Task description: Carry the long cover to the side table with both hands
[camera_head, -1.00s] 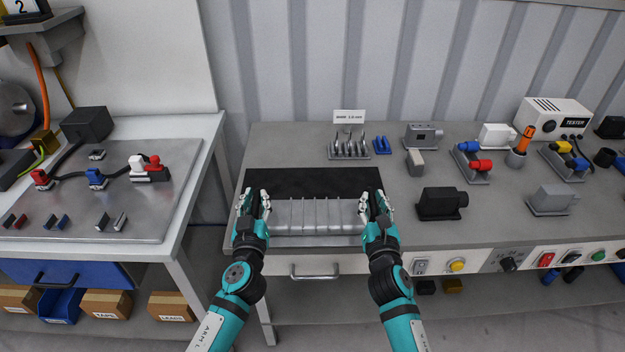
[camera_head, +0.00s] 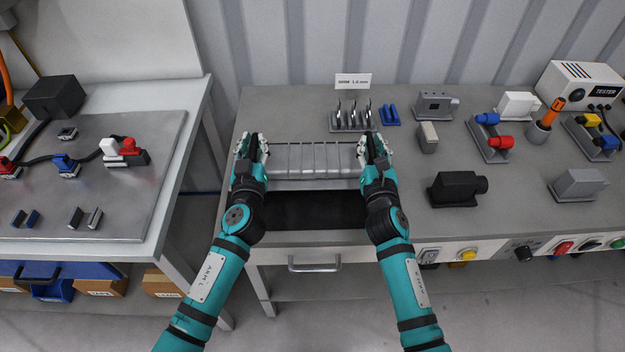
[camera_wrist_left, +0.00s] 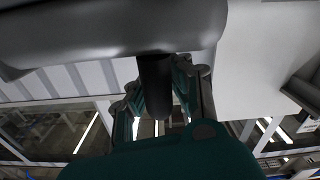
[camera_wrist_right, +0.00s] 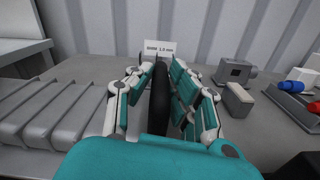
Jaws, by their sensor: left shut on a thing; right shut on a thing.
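The long cover (camera_head: 314,160) is a grey ribbed piece held crosswise between my two grippers over the back part of the grey table (camera_head: 470,222). My left gripper (camera_head: 252,146) is shut on its left end and my right gripper (camera_head: 373,148) is shut on its right end. The cover's ribs also show at the left of the right wrist view (camera_wrist_right: 60,112). In the left wrist view a large grey part fills the top, and the fingers (camera_wrist_left: 160,98) show below it. The grip contacts are partly hidden by the fingers.
A black mat (camera_head: 300,210) lies bare in front of the cover. A shim rack (camera_head: 352,118) and blue clips (camera_head: 389,115) stand close behind. A black motor-like block (camera_head: 456,188) is to the right. The left table (camera_head: 150,225) stands across a gap, carrying a metal plate with connectors.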

